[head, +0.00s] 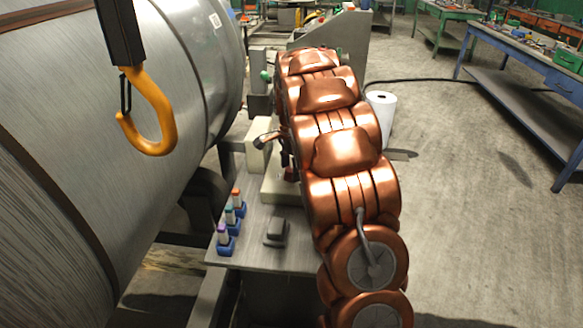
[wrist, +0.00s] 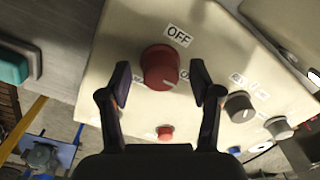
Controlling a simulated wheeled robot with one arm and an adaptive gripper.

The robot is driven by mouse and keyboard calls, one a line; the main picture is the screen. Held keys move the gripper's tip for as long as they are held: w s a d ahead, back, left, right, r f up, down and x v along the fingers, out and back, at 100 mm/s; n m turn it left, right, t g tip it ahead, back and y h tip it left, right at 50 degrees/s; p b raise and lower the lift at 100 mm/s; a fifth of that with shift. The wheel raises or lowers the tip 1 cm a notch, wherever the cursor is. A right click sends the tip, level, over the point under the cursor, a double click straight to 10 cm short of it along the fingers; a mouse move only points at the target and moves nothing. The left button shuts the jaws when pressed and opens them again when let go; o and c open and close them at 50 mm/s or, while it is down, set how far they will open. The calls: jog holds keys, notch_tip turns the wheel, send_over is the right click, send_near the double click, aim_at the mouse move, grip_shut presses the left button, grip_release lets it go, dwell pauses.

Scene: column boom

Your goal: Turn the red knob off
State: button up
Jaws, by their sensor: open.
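The red knob (wrist: 160,68) is on a cream panel (wrist: 120,38) in the wrist view. A label reading OFF (wrist: 178,37) is above it and slightly right. Another label to its right is partly hidden by a finger. A small pale mark shows near the knob's lower edge. My gripper (wrist: 164,84) is open, with one dark finger on each side of the knob. A gap shows on both sides, and I cannot tell how deep the fingertips reach. In the head view my copper arm hides the knob.
The wrist view shows a small red button (wrist: 165,132) below the knob and grey knobs (wrist: 240,106) to the right. In the head view, an orange hook (head: 150,115) hangs at left before a big metal cylinder (head: 70,150). Small coloured items (head: 229,222) stand on the bench.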

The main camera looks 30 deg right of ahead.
jog(key=shift+f, duration=0.3)
jog(key=shift+c, duration=0.3)
jog(key=shift+d, duration=0.1)
jog(key=c, duration=1.1)
